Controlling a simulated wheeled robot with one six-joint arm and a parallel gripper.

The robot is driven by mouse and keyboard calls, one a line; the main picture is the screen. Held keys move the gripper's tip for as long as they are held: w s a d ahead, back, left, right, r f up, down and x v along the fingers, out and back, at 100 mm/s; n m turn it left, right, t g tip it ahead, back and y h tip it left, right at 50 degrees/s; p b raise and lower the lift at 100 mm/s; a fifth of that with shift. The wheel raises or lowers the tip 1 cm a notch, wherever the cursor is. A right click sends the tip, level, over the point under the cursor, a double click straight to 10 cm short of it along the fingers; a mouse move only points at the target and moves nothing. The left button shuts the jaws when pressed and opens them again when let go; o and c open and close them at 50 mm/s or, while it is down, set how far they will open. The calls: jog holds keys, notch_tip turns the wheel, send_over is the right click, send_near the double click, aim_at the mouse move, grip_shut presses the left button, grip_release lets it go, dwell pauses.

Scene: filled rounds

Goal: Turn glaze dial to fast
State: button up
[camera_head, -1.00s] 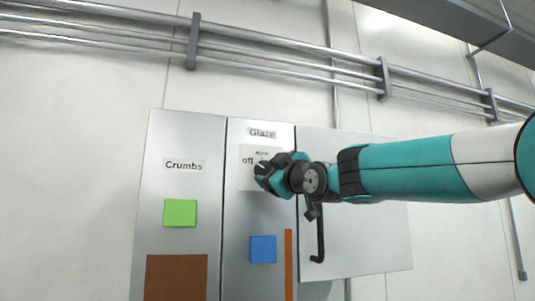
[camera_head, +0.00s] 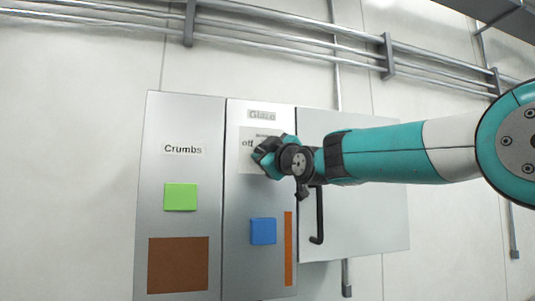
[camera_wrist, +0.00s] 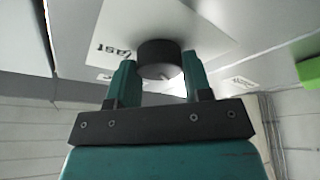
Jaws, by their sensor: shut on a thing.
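The Glaze panel (camera_head: 240,200) is a grey front with a "Glaze" label (camera_head: 262,115) and a white dial plate (camera_head: 246,165) marked "off" at its upper left. My gripper (camera_head: 264,156) is at this plate and hides the dial in the head view. In the wrist view, the dial (camera_wrist: 158,55) is a dark round knob on the white plate. My gripper (camera_wrist: 159,78) is shut on it, one teal finger on each side. The word "fast" (camera_wrist: 115,50) shows upside down, left of the knob. I cannot tell where the dial points.
The Crumbs panel (camera_head: 180,120) with a green square (camera_head: 180,197) is to the left. A blue square (camera_head: 262,231) and an orange strip (camera_head: 288,250) are below the dial. A black handle (camera_head: 319,215) on the right door stands just below my arm.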

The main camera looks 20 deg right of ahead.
jog(key=shift+f+m+b, duration=0.15)
jog(key=shift+m+b, duration=0.15)
jog(key=shift+b, duration=0.1)
jog(key=m+g+h+b, duration=0.1)
jog(key=m+h, duration=0.2)
jog(key=m, duration=0.7)
jog(key=m+g+h+b, duration=0.1)
jog(key=m+h, duration=0.3)
jog(key=m, duration=0.6)
jog(key=m+g+h+b, duration=0.1)
jog(key=m+h, duration=0.3)
jog(key=m, duration=0.6)
jog(key=shift+a+r+b, duration=0.35)
jog(key=shift+a+b, duration=0.05)
jog(key=shift+b, duration=0.25)
jog(key=shift+m, duration=0.3)
jog(key=o, duration=0.9)
